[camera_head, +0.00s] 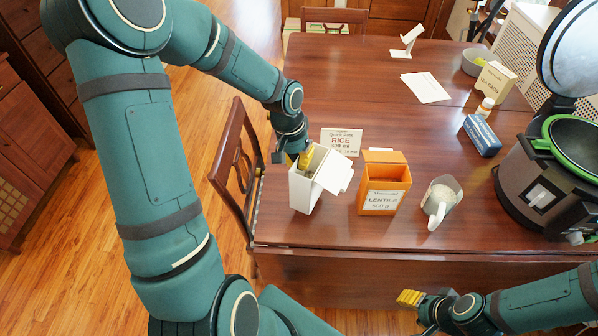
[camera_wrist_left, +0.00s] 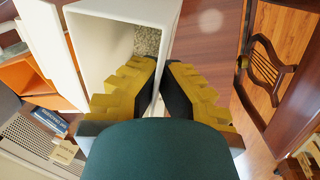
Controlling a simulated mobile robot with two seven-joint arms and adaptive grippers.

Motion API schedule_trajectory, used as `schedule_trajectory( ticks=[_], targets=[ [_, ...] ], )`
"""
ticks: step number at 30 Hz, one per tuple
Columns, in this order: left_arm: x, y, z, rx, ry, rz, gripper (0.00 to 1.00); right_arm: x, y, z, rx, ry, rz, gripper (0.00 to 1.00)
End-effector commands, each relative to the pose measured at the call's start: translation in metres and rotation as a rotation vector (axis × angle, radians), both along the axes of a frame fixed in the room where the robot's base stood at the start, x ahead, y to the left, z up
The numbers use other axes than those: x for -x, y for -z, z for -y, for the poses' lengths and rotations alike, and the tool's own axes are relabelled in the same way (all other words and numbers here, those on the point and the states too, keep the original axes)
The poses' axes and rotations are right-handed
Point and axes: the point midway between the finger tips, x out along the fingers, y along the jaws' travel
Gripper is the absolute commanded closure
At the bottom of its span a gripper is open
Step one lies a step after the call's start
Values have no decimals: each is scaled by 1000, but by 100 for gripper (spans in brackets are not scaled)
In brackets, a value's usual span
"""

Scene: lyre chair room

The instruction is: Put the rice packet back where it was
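The rice packet (camera_head: 304,190) is a white open-topped box near the table's left front edge, with its flap out to the right. Pale grains show inside it in the left wrist view (camera_wrist_left: 147,40). My left gripper (camera_head: 303,158) is at its top rim. In the left wrist view my yellow fingers (camera_wrist_left: 163,68) are close together on either side of one packet wall, one inside and one outside. Whether the packet's base touches the table is not clear. My right gripper (camera_head: 410,298) is low at the front, away from the packet, seen from the side.
A RICE card (camera_head: 341,141) stands behind the packet. An orange lentils box (camera_head: 384,188), a cup of grains (camera_head: 436,204) and a dark cooker with its lid up (camera_head: 535,175) stand to the right. A chair (camera_head: 235,165) is at the left edge. The table's middle (camera_head: 350,85) is clear.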

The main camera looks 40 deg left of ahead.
Motion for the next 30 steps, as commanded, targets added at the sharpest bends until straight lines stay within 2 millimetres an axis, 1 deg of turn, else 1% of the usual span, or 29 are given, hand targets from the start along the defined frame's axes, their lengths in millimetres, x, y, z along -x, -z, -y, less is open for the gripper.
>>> schedule_trajectory(
  ticks=[6, 8, 15, 19, 20, 21, 22, 23, 30],
  targets=[
    [1, 29, 0, 2, 1, -4, 100, -1, 8, 0, 0, -1, 1, 53],
    [1, 35, 0, 1, 0, -2, 100, -1, 9, 0, 0, 0, 2, 53],
    [0, 34, 0, 0, 0, 0, 100, -1, 8, 0, 0, 0, 3, 53],
    [0, 38, 0, 0, 0, 0, 100, -2, 11, 0, 1, 0, 4, 53],
    [0, 38, 0, 0, 0, -1, 93, -2, 11, 0, 1, 0, 4, 53],
    [0, 37, 0, 0, 0, -1, 79, -2, 11, 0, 1, 0, 4, 53],
    [0, 37, 0, 0, 0, -1, 69, -2, 11, 0, 1, 0, 4, 53],
    [0, 37, 0, 0, 0, -1, 66, -2, 11, 0, 1, 0, 4, 53],
    [0, 37, 0, 0, 0, -1, 66, -2, 10, 0, 1, 0, 4, 53]
  ],
)
